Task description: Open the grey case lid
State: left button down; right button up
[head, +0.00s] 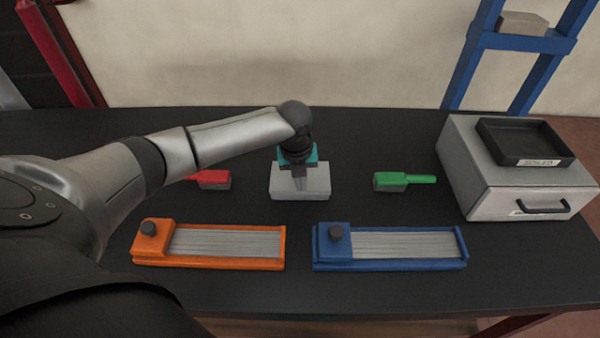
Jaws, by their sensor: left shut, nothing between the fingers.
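The grey case (319,184) is a small light grey box in the middle of the black table, and it looks closed. My left gripper (299,184) points down at it from above and its fingers overlap the case in the view. The fingers are shut with nothing between them. I cannot tell whether they touch the case. A teal piece (284,162) shows around the gripper's lower end, and I cannot tell what it belongs to. The arm and gripper hide part of the case's top. My right gripper is not in view.
A red-handled block (213,179) and a green-handled block (390,182) lie either side of the case. Orange (210,263) and blue (390,265) racks lie in front. A larger grey cabinet (485,200) with a handle stands right, bearing a black tray (485,132).

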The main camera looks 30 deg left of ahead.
pick_arm(q)
jog(key=shift+f, duration=0.25)
jog(key=shift+r, duration=0.15)
jog(key=shift+w+r, duration=0.1)
jog(key=shift+r, duration=0.05)
jog(key=shift+w+g, duration=0.1)
jog(key=shift+g, duration=0.2)
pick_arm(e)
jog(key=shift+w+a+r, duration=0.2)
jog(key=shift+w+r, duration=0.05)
pick_arm(q)
jog(key=shift+r, duration=0.1)
